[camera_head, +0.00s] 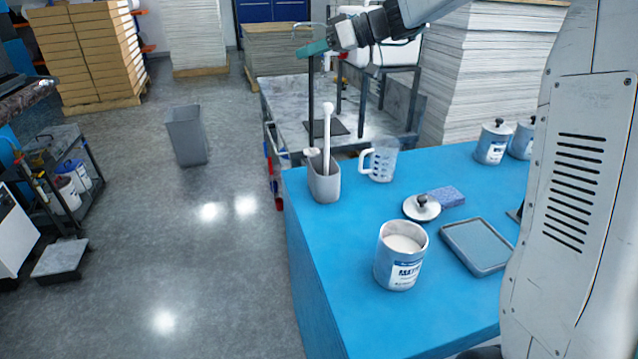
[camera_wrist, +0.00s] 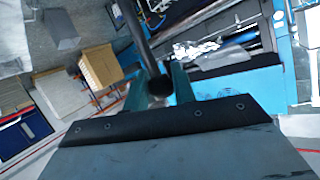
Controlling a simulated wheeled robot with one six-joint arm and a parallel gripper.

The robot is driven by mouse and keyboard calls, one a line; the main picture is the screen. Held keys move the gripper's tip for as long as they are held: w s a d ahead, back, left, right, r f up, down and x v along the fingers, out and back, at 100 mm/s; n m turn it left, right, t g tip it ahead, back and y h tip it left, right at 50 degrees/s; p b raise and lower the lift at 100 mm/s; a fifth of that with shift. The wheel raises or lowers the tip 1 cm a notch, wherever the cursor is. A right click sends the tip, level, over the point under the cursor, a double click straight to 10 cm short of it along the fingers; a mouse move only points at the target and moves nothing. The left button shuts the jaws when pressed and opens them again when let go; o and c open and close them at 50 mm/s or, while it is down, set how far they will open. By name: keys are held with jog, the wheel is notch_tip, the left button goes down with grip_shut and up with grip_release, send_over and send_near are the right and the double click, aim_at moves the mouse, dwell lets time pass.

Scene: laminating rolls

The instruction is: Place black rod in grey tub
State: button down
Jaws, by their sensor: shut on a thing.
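My gripper (camera_head: 311,49) has teal fingers and is shut on a black rod (camera_head: 311,100). The rod hangs close to upright below the fingers. In the wrist view the rod (camera_wrist: 142,38) runs up and left from between the fingers (camera_wrist: 161,82), with its round dark end toward the camera.
A white can (camera_head: 400,258), a round lid (camera_head: 421,207), a blue sponge (camera_head: 446,197) and a grey tray (camera_head: 479,247) are on the blue table (camera_head: 325,300). A grey bin (camera_head: 187,135) stands on the floor.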

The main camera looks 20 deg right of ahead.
aim_at(311, 103)
jog(key=w+d+f, duration=0.1)
jog(key=w+f, duration=0.1)
jog(key=f, duration=0.4)
jog(key=w+d+f, duration=0.2)
jog(key=f, duration=0.5)
jog(key=shift+w+d, duration=0.2)
jog(key=shift+f, duration=0.1)
jog(key=shift+f, duration=0.15)
jog(key=c, duration=1.4)
grip_release()
jog(key=shift+c, duration=0.2)
